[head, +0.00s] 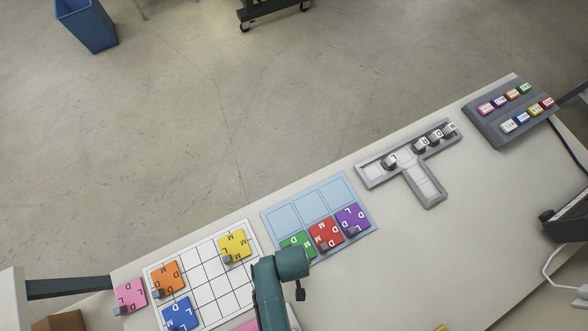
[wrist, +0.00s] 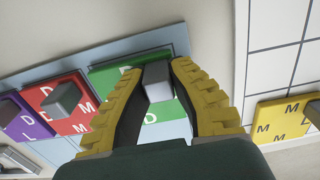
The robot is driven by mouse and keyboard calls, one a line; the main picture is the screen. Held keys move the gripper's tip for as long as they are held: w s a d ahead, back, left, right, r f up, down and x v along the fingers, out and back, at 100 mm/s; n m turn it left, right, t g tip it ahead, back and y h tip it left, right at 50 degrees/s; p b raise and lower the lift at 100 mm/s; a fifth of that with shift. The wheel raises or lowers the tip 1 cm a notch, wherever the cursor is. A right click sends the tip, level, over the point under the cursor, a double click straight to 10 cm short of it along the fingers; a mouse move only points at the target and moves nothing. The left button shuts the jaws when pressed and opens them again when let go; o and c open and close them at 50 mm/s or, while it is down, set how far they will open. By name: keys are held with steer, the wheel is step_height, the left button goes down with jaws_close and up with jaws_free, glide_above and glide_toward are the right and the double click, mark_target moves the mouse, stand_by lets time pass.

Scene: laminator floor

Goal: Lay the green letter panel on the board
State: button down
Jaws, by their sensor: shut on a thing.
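The green letter panel (head: 296,243) lies on the light blue tray (head: 285,218), in its near row beside the red panel. My gripper (wrist: 157,68) is shut on that knob, with a yellow finger on each side. In the head view my arm hides the gripper and part of the green panel. The board (head: 207,278) is a white grid left of the tray; yellow (head: 234,245), orange (head: 167,278) and blue (head: 181,313) panels lie on it.
Red (head: 325,234) and purple (head: 352,218) panels lie on the tray right of the green one. A pink panel (head: 130,295) sits at the board's left edge. A grey T-shaped frame (head: 425,183) and a button box (head: 512,112) stand farther right. Several board cells are empty.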

steer(key=shift+f, duration=0.1)
steer(key=c, duration=1.1)
jaws_free()
step_height(320, 180, up, 12)
steer(key=shift+f+p, duration=0.1)
steer(key=shift+p, duration=0.95)
steer(key=w+r+m+t+y, duration=0.1)
steer(key=w+r+m+t, duration=0.2)
steer(key=w+r+t, duration=1.4)
steer(key=d+r+m+t, duration=0.1)
steer(key=d+r, duration=0.1)
steer(key=r, duration=1.1)
steer(key=w+d+r+t+h, duration=0.1)
steer(key=d+r+t, duration=0.1)
steer(key=r, duration=1.2)
steer(key=d+r+m+t, duration=0.1)
steer(key=d+r+t, duration=0.1)
steer(key=r, duration=1.1)
steer(key=shift+w+d+r+m, duration=0.25)
steer(key=shift+w+d+m, duration=0.05)
steer(key=shift+w, duration=0.05)
